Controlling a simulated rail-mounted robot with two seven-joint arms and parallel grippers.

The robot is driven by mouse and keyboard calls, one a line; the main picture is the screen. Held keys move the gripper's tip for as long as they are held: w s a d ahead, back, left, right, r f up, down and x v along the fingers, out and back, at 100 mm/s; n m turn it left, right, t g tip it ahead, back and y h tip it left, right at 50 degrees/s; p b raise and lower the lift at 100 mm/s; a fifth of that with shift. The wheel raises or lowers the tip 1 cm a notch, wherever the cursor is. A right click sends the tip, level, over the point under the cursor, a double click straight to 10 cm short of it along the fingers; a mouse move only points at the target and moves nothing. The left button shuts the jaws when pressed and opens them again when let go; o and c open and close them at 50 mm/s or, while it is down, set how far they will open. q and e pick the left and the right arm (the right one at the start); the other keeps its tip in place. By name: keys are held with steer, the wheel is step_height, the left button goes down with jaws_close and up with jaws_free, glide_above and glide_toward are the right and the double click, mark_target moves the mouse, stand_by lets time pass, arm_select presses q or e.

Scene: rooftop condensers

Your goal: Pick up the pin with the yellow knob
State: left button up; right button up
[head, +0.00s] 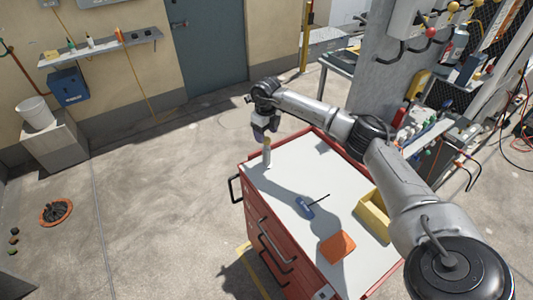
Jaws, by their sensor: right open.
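A small upright item with a pale body and a yellowish top (267,153) stands near the far left corner of the red cabinet's white top. It is too small to tell surely whether it is the pin with the yellow knob. My right gripper (265,139) points down just above it, open; I cannot tell whether the fingers are around its top. A yellow ball knob (453,7) also shows on the grey unit at the upper right, above a red one (431,32). My left gripper is out of view.
The cabinet top (285,178) also holds a blue-handled screwdriver (305,208), an orange block or cloth (337,247) and a yellow bin (374,214). My right arm spans above its right side. A cluttered bench (428,135) stands at right. Floor on the left is mostly clear.

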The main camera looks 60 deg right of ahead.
mark_target(267, 138)
steer(key=shift+d+f+b, duration=0.2)
steer(key=shift+f+b, duration=0.1)
steer(key=shift+f, duration=2.45)
jaws_close()
